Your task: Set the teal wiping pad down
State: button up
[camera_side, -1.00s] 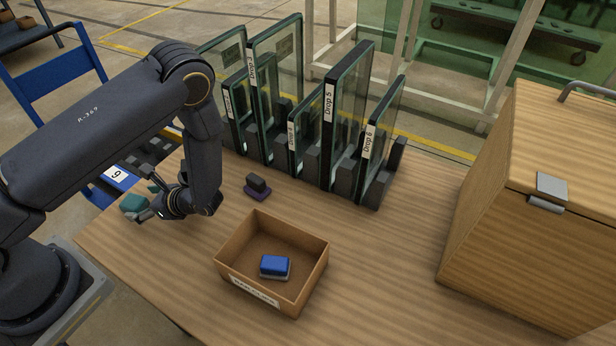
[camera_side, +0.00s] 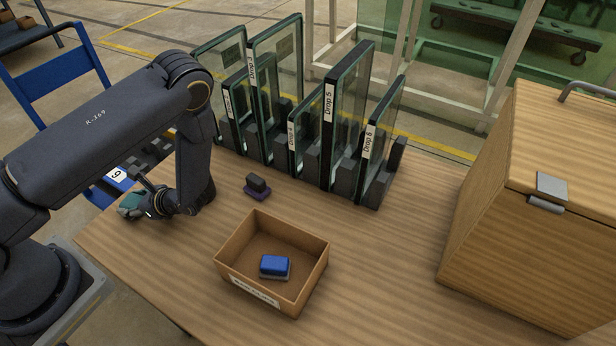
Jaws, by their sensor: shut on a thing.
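The teal wiping pad (camera_side: 131,204) is at the left end of the wooden table (camera_side: 390,270), close to its left edge. My gripper (camera_side: 143,206) is shut on the pad, reaching to it from the right. The arm's wrist hides part of the fingers and of the pad's near side. The pad is at or just above the table top; I cannot tell whether it touches.
An open cardboard box (camera_side: 312,276) holds a blue pad (camera_side: 275,266). A dark pad with a purple base (camera_side: 257,186) lies behind it. Several upright glass panes (camera_side: 346,110) in dark holders line the back. A wooden cabinet (camera_side: 530,210) stands right.

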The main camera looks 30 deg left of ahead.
jog(key=c, duration=0.3)
notch_tip(320, 180, up, 24)
jog(key=s+d+f+n+g+h, duration=0.1)
jog(key=d+f+n+g+h, duration=0.25)
jog(key=d, duration=0.65)
jog(key=s+d+f+n+g+h, duration=0.1)
jog(key=d+f+n+g+h, duration=0.3)
jog(key=d, duration=0.5)
jog(key=s+d+f+n+g+h, duration=0.2)
jog(key=d+f+n+g+h, duration=0.15)
jog(key=d+n, duration=0.45)
jog(key=w+d+r+n+t+h, duration=0.25)
jog(key=d+r+n+h, duration=0.2)
jog(key=d, duration=0.65)
jog(key=w+d+r+n+t+h, duration=0.1)
jog(key=d+r+n+t+h, duration=0.3)
jog(key=d, duration=0.6)
jog(key=w+d+r+n+t+h, duration=0.1)
jog(key=d+r+n+t+h, duration=0.15)
jog(key=d+n+h, duration=0.6)
jog(key=m+y, duration=0.3)
jog(key=m, duration=0.1)
send_over(422, 314)
jog(key=f, duration=2)
jog(key=shift+s+a+f, duration=0.1)
jog(key=shift+s+f, duration=0.1)
jog(key=shift+w+f, duration=0.15)
jog(key=shift+f, duration=1.5)
